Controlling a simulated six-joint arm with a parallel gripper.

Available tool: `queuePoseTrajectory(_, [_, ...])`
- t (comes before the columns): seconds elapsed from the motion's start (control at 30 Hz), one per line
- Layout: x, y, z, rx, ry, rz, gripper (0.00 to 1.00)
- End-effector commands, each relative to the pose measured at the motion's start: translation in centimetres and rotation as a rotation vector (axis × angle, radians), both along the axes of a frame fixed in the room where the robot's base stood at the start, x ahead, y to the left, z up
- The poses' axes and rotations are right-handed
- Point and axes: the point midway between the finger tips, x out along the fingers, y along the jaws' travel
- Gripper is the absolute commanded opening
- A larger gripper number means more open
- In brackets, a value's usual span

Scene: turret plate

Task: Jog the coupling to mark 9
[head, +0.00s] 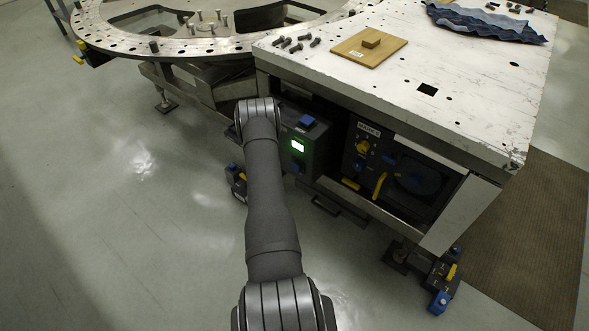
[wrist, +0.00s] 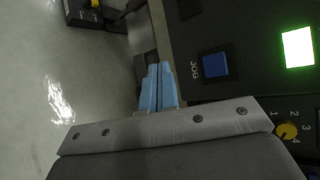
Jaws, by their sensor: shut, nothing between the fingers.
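My gripper (wrist: 160,90) shows in the wrist view as two pale blue fingers pressed together, empty. They are just left of a square blue button (wrist: 215,65) marked JOG on a dark control box. I cannot tell their distance above the panel. A lit green-white display (wrist: 298,47) and a yellow knob (wrist: 286,130) with a numbered scale lie to the right. In the head view the display (head: 298,147) glows on the box under the bench, and my arm hides the gripper. A round turret plate (head: 120,42) is at upper left. No coupling or mark 9 can be made out.
A worn white bench top (head: 470,110) overhangs the box and holds a wooden board (head: 372,52), bolts (head: 290,45) and a dark blue cloth (head: 487,22). A second panel (head: 360,165) with a yellow knob is right of the box. Open floor lies left.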

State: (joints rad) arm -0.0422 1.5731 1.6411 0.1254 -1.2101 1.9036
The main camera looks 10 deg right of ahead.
Motion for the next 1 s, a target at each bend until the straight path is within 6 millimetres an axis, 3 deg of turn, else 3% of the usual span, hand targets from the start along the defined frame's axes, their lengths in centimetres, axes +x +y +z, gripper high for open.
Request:
queuePoseTrajectory(0.23, [1.0,-1.1,0.0,0.000,-0.002,-0.004,0.00])
queuePoseTrajectory(0.7, [5.4,-5.4,0.1,-0.001,-0.002,-0.002,0.00])
queuePoseTrajectory(1.0, [6.3,-6.3,0.0,-0.002,-0.001,-0.001,0.00])
